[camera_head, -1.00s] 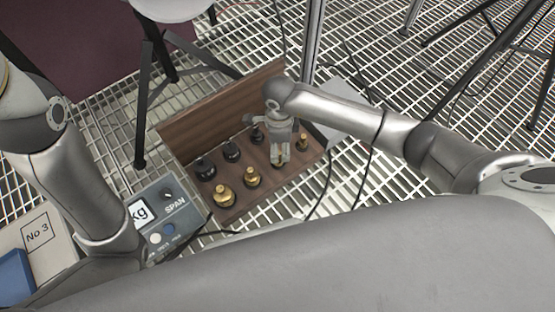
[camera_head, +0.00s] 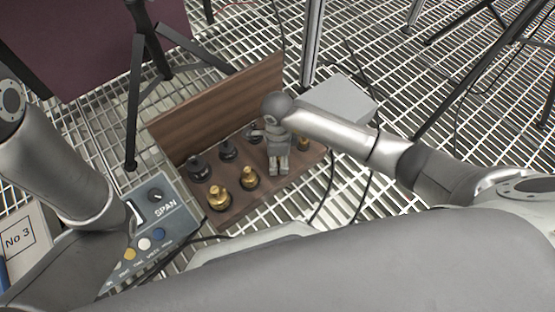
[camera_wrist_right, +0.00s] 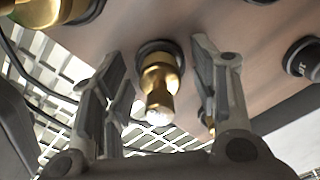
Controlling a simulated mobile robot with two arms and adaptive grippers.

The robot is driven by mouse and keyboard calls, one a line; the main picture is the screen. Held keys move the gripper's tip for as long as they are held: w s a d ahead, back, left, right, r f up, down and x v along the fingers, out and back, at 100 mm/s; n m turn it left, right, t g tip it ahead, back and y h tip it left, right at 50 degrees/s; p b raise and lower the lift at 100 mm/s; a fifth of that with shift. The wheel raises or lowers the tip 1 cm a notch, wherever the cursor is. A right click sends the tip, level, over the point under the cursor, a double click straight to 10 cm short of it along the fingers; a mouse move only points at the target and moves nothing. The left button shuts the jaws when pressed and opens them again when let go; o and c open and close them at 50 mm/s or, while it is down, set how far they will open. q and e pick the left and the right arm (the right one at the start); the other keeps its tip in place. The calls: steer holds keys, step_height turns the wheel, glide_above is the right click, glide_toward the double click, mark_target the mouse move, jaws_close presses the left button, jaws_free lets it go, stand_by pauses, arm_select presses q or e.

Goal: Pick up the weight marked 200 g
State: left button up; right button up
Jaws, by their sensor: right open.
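A wooden box (camera_head: 213,105) with a raised lid holds black weights in a back row, such as one at the left (camera_head: 199,168), and brass weights in a front row. A large brass weight (camera_head: 219,198) and a middle one (camera_head: 249,178) stand left of my right gripper (camera_head: 278,171); a small one (camera_head: 303,144) stands right of it. In the right wrist view my open gripper (camera_wrist_right: 162,90) points at a brass weight (camera_wrist_right: 160,82) that shows between its fingers. The gripper hides this weight in the head view. I cannot read the 200 g mark. My left gripper is out of view.
A scale unit marked SPAN (camera_head: 160,215) stands left of the box, near my left arm. A light grey box (camera_head: 338,99) lies behind my right forearm. Black stand legs (camera_head: 133,110) rise behind the lid. Dark cables run right of the box over the grating.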

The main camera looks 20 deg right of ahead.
steer(key=shift+c, duration=0.5)
jaws_close()
steer(key=shift+r, duration=0.1)
